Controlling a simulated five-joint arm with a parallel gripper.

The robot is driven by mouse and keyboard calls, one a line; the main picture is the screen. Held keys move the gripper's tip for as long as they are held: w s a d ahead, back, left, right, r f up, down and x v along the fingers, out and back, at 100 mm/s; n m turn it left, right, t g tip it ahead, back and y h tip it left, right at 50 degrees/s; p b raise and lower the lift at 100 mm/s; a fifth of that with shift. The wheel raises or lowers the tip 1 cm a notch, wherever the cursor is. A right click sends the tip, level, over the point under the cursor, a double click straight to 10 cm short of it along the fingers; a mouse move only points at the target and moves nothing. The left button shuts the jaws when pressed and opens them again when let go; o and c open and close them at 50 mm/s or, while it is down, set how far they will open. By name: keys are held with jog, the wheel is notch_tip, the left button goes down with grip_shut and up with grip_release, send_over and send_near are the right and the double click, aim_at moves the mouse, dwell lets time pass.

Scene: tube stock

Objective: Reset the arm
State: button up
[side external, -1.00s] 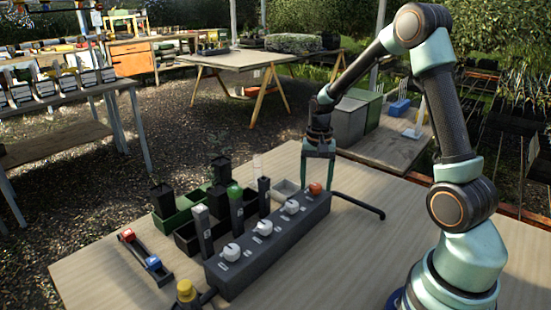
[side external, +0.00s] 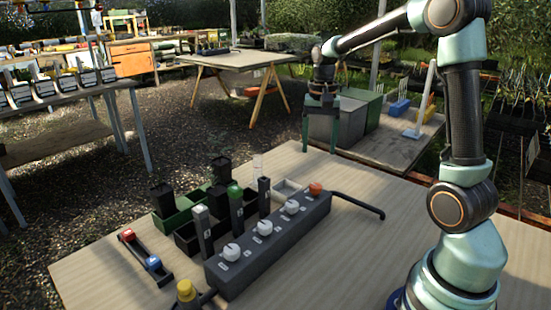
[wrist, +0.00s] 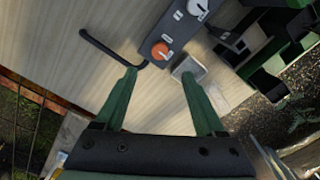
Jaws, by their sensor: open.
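My gripper (side external: 320,138) is open and empty in the side external view. It points down, raised above the far edge of the wooden table (side external: 345,240). In the wrist view my gripper (wrist: 157,75) shows two green fingers spread wide with nothing between them. A dark control box (side external: 250,262) with several white knobs and an orange knob (side external: 315,189) stands on the table, below and apart from the fingers. The orange knob also shows in the wrist view (wrist: 160,51), just beyond the fingertips.
Green and black trays (side external: 172,227) with dark pots and upright posts stand behind the box. A small rail with red and blue parts (side external: 146,258) lies at left. A yellow-topped piece (side external: 186,291) is at the front. A black bent bar (side external: 362,204) extends right. The table's right part is clear.

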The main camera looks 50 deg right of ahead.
jog(key=shift+r, duration=0.25)
jog(key=s+a+r+n+t, duration=0.2)
jog(key=s+a+n, duration=0.2)
jog(key=a, duration=0.4)
jog(key=s+a+r+n+t, duration=0.2)
jog(key=s+a+n+t, duration=0.1)
jog(key=s+a+n, duration=0.2)
jog(key=shift+a+r+n+t, duration=0.3)
jog(key=shift+a+n, duration=0.9)
jog(key=shift+a, duration=0.5)
